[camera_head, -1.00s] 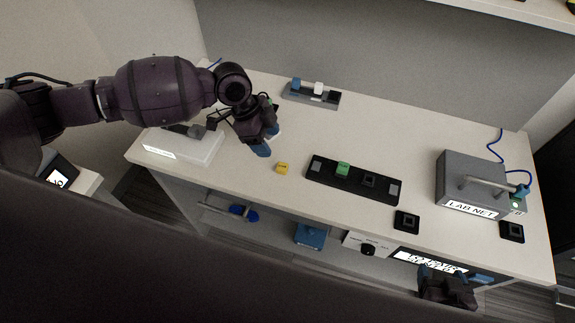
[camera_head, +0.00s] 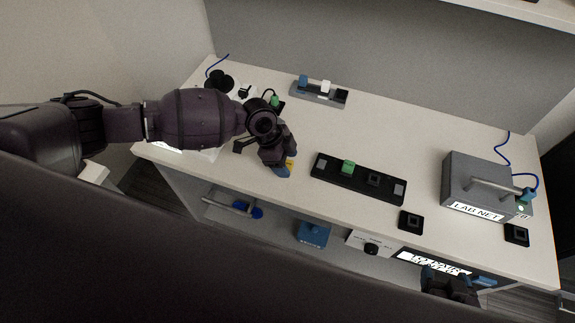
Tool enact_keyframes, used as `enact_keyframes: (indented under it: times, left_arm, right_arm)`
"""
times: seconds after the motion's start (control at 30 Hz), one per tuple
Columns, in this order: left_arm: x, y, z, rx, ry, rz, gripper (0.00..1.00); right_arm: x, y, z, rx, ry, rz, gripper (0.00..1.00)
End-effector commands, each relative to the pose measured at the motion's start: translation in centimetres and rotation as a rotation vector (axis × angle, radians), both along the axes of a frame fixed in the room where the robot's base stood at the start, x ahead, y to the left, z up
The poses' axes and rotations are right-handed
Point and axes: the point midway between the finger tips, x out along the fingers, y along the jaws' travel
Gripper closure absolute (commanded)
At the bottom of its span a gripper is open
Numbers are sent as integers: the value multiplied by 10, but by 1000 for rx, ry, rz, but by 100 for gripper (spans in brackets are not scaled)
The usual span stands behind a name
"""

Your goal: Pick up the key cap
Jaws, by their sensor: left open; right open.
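A small yellow key cap (camera_head: 291,164) lies on the light table top, left of the black key strip. My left gripper (camera_head: 284,169) is open and points down over it. A green key cap (camera_head: 348,166) sits in the black key strip (camera_head: 331,175). A blue cap (camera_head: 303,80) and a white cap (camera_head: 326,86) sit in a grey holder (camera_head: 313,94) at the back. My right gripper (camera_head: 450,278) is open, low in front of the table at the lower right.
A grey LAB NET box (camera_head: 470,181) with a handle and blue cable stands at the right. Black single sockets (camera_head: 410,222) (camera_head: 516,234) lie near the front edge. A shelf below holds a blue block (camera_head: 314,233). The table middle behind the strip is clear.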

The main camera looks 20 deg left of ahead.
Motion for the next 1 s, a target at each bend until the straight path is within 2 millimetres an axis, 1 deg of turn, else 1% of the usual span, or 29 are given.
enact_keyframes:
  times: [0.1,0.27,0.3,0.37,0.6,0.63,0.87,1.0]
  left_arm:
    - [0,-2,-3,0,0,-1,38]
    - [0,-1,-3,1,0,-1,38]
    - [0,-1,-3,1,0,0,41]
    - [0,-1,-3,1,0,0,51]
    - [0,-1,-3,1,0,0,87]
    - [0,-1,-3,1,0,0,91]
    - [0,-1,-2,1,0,0,91]
    - [1,-1,6,0,-2,1,91]
  right_arm:
    - [-2,0,-2,0,5,0,28]
    - [-1,0,-2,0,5,0,28]
    - [0,0,-2,-1,4,0,28]
    - [1,0,-1,-1,2,0,28]
    - [7,1,2,0,-11,4,28]
    - [7,1,3,-1,-13,4,28]
    - [9,1,5,0,-18,6,28]
    - [7,1,5,0,-16,4,28]
